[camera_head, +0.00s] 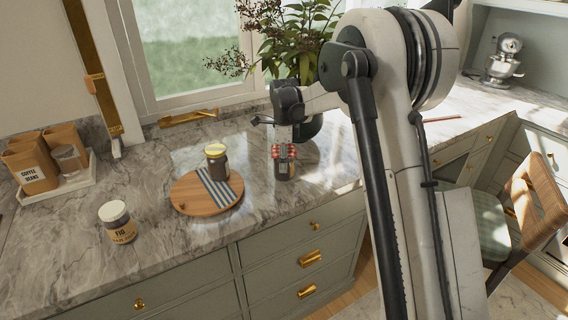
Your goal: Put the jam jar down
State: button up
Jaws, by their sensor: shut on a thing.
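My gripper (283,155) points down over the marble counter, right of the round wooden board. It is shut on a small dark jar (282,172), which I take to be the jam jar. The jar is upright, and its upper part is hidden by the fingers. Red patches show at the fingers; I cannot tell if they belong to the lid. The jar's base is at or just above the counter (325,165); I cannot tell if it touches.
A yellow-lidded jar (216,162) and a striped cloth (222,187) are on the wooden board (190,205). A white-lidded fig jar (117,222) stands left. A tray (75,185) holds coffee bags. A plant (290,35) stands behind my gripper. Bare counter lies around the held jar.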

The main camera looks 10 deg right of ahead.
jog(key=shift+f, duration=0.7)
jog(key=shift+f, duration=0.1)
jog(key=shift+f, duration=0.15)
jog(key=o, duration=1.6)
jog(key=shift+o, duration=0.2)
